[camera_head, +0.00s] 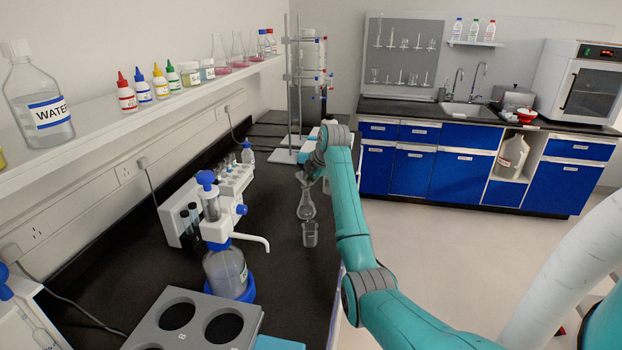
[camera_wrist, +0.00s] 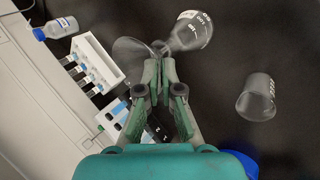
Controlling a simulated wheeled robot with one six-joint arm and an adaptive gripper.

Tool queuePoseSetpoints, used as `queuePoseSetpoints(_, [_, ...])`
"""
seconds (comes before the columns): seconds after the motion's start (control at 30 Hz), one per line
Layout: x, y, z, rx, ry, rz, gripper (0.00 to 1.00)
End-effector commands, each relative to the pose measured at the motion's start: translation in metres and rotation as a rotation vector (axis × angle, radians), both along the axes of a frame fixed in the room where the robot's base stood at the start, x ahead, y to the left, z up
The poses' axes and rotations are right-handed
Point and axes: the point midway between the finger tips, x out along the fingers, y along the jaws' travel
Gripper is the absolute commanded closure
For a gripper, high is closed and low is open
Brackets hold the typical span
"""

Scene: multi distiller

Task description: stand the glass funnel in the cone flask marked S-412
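The glass funnel (camera_wrist: 132,50) is clear and shows just past my fingertips in the wrist view. My gripper (camera_wrist: 160,66) has its fingers close together, seemingly shut on the funnel's edge or stem; the exact contact is hard to see. A clear cone flask (camera_wrist: 192,32) stands on the black bench, its neck beside the funnel in that view. White print shows on it, but I cannot read S-412. In the head view the flask (camera_head: 306,207) stands below my gripper, with the funnel (camera_head: 303,179) over its mouth. Whether the funnel's stem is inside the neck is unclear.
An empty glass beaker (camera_head: 310,234) stands in front of the flask, near the bench edge. A dispenser bottle (camera_head: 226,270), a white vial rack (camera_head: 235,177) and a grey block with round holes (camera_head: 192,318) stand to the left. A retort stand (camera_head: 292,100) is behind.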

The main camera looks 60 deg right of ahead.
Motion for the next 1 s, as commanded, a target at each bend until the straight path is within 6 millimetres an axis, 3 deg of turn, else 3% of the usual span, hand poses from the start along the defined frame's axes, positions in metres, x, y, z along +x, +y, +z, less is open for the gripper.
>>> queuePoseSetpoints(0.1, [0.0, 0.0, -0.002, 0.0, 0.0, 0.0, 1.0])
queuePoseSetpoints(0.23, [0.0, 0.0, -0.002, 0.0, 0.0, 0.0, 0.66])
queuePoseSetpoints(0.27, [0.0, 0.0, -0.002, 0.0, 0.0, 0.0, 0.65])
queuePoseSetpoints(0.67, [-0.003, 0.002, 0.005, -0.002, -0.002, 0.0, 0.65])
queuePoseSetpoints(1.0, [-0.034, 0.016, 0.055, -0.002, -0.002, 0.0, 0.65])
